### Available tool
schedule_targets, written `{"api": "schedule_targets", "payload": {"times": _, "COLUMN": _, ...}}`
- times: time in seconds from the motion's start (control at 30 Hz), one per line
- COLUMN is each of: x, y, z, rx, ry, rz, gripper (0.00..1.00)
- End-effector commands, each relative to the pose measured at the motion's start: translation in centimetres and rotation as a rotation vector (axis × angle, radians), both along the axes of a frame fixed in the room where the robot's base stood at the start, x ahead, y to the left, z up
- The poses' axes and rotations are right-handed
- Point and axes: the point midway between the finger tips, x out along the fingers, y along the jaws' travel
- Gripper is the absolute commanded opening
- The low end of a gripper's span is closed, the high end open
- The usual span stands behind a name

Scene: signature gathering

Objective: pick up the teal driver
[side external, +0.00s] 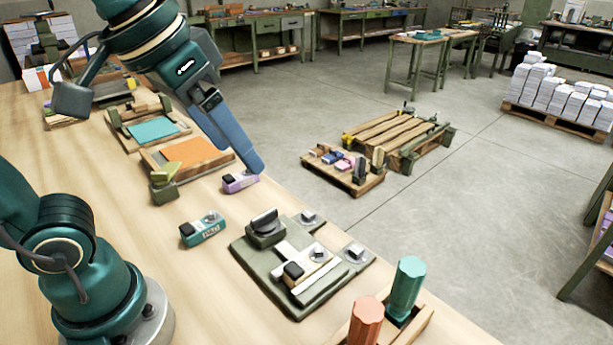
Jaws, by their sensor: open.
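The teal driver (406,285) stands upright in a wooden rack (423,323) at the bottom right. Its faceted teal handle shows, and its lower end is hidden in the rack. My gripper (254,168) is well up and left of it, over the table's far edge near a small purple block (240,182). The jaws are open. They are seen edge-on, and nothing shows between them. I cannot tell whether the tip touches the purple block or is above it.
An orange driver (365,322) stands beside the teal one. A green fixture plate (322,292) with clamps lies between my gripper and the rack. A teal block (203,229) and trays with teal (154,129) and orange (191,154) sheets are on the left.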

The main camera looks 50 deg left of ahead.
Motion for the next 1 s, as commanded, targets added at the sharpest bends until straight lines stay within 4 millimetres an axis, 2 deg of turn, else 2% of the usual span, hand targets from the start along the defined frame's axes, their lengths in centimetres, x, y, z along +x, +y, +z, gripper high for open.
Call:
{"api": "schedule_targets", "payload": {"times": 0.23, "x": 5.0, "y": -3.6, "z": 2.0, "rx": -0.001, "ry": 0.047, "rz": 0.034, "gripper": 0.78}}
{"api": "schedule_targets", "payload": {"times": 0.37, "x": 7.5, "y": -6.4, "z": 2.1, "rx": 0.003, "ry": 0.062, "rz": 0.068, "gripper": 0.78}}
{"api": "schedule_targets", "payload": {"times": 0.5, "x": 9.6, "y": -10.0, "z": 1.5, "rx": 0.006, "ry": 0.071, "rz": 0.108, "gripper": 0.78}}
{"api": "schedule_targets", "payload": {"times": 0.7, "x": 10.9, "y": -13.9, "z": 0.0, "rx": 0.009, "ry": 0.069, "rz": 0.161, "gripper": 0.78}}
{"api": "schedule_targets", "payload": {"times": 1.0, "x": 11.3, "y": -17.4, "z": -1.9, "rx": 0.007, "ry": 0.064, "rz": 0.209, "gripper": 0.78}}
